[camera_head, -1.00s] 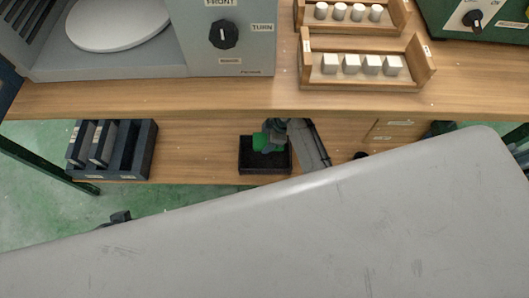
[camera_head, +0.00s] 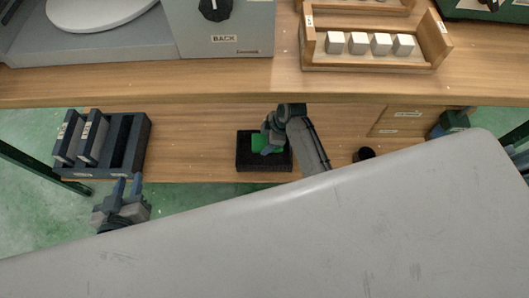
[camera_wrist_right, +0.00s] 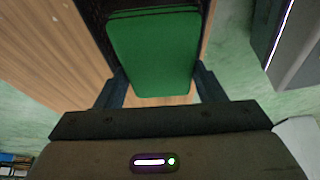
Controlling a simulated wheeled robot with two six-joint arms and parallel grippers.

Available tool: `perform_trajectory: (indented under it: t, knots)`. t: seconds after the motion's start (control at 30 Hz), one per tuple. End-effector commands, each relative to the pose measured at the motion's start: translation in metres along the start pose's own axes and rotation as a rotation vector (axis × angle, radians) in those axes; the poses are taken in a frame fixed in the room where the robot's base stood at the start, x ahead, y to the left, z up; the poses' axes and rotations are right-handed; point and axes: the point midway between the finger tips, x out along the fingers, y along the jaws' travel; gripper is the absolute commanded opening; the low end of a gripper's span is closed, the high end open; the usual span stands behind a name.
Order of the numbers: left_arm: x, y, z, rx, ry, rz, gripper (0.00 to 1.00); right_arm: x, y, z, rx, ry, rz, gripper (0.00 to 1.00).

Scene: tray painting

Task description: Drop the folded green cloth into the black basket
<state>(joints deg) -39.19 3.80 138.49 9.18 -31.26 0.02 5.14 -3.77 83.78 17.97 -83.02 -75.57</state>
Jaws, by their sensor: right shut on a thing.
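The folded green cloth (camera_head: 257,142) is at the black basket (camera_head: 263,165) on the lower shelf. In the right wrist view the cloth (camera_wrist_right: 153,55) is a flat green pad between my right fingers. My right gripper (camera_head: 266,139) is shut on the cloth, above or just inside the basket. The head view does not show whether the cloth touches the basket floor. In the wrist view a dark basket part (camera_wrist_right: 97,14) shows behind the cloth. My left gripper (camera_head: 128,186) is open and empty, below the shelf's front edge at the left.
A dark rack (camera_head: 128,150) with grey slabs stands left of the basket on the lower shelf (camera_head: 195,140). A round black thing (camera_head: 364,154) stands to the right. The upper shelf (camera_head: 150,85) overhangs behind. A large grey surface (camera_head: 300,240) blocks the foreground.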

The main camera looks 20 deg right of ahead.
Motion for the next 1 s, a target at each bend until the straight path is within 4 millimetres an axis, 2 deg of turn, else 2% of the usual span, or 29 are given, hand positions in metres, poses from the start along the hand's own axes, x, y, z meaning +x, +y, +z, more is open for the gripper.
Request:
perform_trajectory:
  t: [0.43, 0.47, 0.57, 0.93, 1.0]
  knots:
    - [0.0018, -0.0003, -0.0081, 0.0, 0.052, 0.0, 0.29, 0.0019, 0.0, 0.0007, 0.0, 0.0, 0.0, 0.41]
    - [0.0018, -0.0003, -0.0081, 0.0, 0.052, 0.0, 0.29, 0.0019, 0.0, 0.0007, 0.0, 0.0, 0.0, 0.67]
    - [0.0018, -0.0003, -0.008, 0.0, 0.052, 0.0, 0.29, 0.0019, 0.0, 0.0007, 0.0, 0.0, 0.0, 0.86]
    - [0.0016, -0.0001, -0.008, 0.0, 0.045, 0.001, 0.29, -0.0008, 0.0001, 0.0008, 0.0, 0.0, 0.001, 0.88]
    - [-0.0003, 0.0005, -0.0014, -0.006, 0.011, 0.002, 0.29, -0.0053, 0.0003, 0.0007, 0.0, 0.0, 0.001, 0.88]
